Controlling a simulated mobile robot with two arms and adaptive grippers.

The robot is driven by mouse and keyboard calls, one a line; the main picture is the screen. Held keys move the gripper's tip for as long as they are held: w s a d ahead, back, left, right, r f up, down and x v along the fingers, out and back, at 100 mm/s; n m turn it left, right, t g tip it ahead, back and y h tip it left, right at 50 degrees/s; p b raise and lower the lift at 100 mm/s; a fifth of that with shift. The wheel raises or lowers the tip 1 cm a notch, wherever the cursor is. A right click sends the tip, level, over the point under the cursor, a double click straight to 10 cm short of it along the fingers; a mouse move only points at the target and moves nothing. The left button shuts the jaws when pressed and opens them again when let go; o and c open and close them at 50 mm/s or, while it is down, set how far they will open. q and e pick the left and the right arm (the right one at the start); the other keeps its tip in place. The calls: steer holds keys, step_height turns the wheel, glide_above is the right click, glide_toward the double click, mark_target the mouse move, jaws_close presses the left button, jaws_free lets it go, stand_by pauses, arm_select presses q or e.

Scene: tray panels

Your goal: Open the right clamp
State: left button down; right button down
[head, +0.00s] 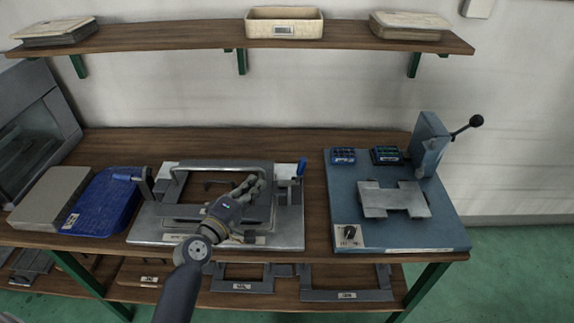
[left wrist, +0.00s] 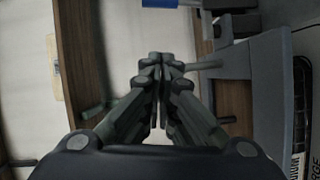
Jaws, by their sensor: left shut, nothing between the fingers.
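The metal tray fixture (head: 150,232) lies on the workbench with a clamp at each side. The right clamp (head: 301,167) has a blue handle that stands upright at the fixture's back right. The left clamp (head: 126,177) has a blue handle that points level to the left. My left gripper (head: 254,184) is over the middle of the fixture, left of the right clamp and apart from it. Its fingers are shut and empty; they also show in the left wrist view (left wrist: 160,62). A blue piece shows at that view's top edge; I cannot tell which clamp it belongs to. My right gripper is out of view.
A blue press (head: 350,205) with a black-knobbed lever stands to the right. A blue bin (head: 100,205) and a grey box (head: 48,198) are at the left. A wall shelf (head: 180,38) hangs above, with a cream basket (head: 284,22). The back strip of the bench is clear.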

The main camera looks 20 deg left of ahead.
arm_select(q)
steer(key=shift+w+a+r, duration=0.1)
steer(key=shift+a+r, duration=0.1)
steer(key=shift+r, duration=0.05)
steer(key=p, duration=0.2)
glide_above(281, 184)
steer(key=shift+f, duration=0.55)
steer(key=shift+d+f, duration=0.1)
steer(key=shift+d, duration=0.45)
